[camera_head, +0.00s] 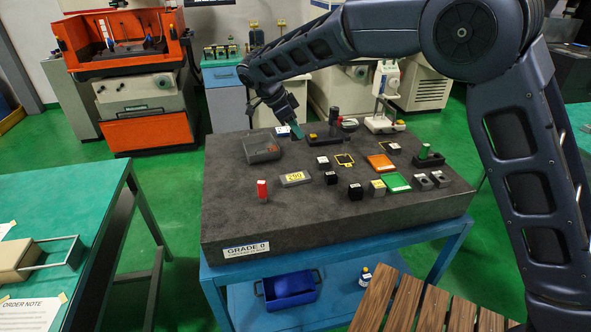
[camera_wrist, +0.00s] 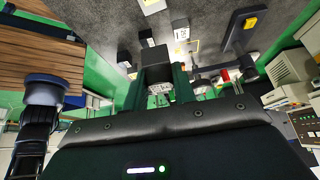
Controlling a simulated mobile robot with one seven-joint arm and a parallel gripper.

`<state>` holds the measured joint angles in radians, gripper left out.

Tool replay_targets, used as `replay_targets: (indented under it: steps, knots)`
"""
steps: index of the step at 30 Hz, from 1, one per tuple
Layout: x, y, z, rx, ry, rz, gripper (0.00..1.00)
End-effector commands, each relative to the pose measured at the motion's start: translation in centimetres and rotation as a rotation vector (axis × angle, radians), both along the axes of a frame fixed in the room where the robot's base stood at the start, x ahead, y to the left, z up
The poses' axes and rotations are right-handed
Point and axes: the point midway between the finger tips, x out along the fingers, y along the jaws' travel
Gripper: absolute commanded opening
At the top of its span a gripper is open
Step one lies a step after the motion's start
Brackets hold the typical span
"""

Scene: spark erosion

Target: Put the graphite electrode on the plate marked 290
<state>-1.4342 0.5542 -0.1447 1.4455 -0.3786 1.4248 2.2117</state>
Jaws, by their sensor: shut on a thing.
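The plate marked 290 (camera_head: 295,178), a small grey slab with a yellow label, lies on the left middle of the stone table; nothing stands on it. My gripper (camera_head: 297,130) is above the back of the table, beyond the plate. In the wrist view my gripper (camera_wrist: 158,92) is shut on a dark block (camera_wrist: 154,60), which looks like the graphite electrode. The block's lower end shows a grey, patterned face between the fingers. In the head view the held block is mostly hidden and cannot be made out clearly.
The stone table (camera_head: 230,215) also bears a dark box (camera_head: 261,147) at the back left, a red upright piece (camera_head: 262,190), a black block (camera_head: 355,191), an orange plate (camera_head: 380,163) and a green plate (camera_head: 397,182). Bare stone lies along the front.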

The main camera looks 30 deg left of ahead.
Motion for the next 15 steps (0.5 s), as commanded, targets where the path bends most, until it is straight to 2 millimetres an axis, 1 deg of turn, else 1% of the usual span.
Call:
replay_targets:
  steps: [1, 9, 12, 15]
  knots:
    - [0.0, 0.0, -1.2, -0.003, 0.001, 0.001, 0.04]
    - [0.0, 0.0, -7.0, -0.003, 0.001, 0.001, 0.04]
    - [0.0, 0.0, -8.7, -0.002, 0.000, 0.000, 0.04]
    - [0.0, 0.0, -9.9, -0.001, 0.001, 0.000, 0.04]
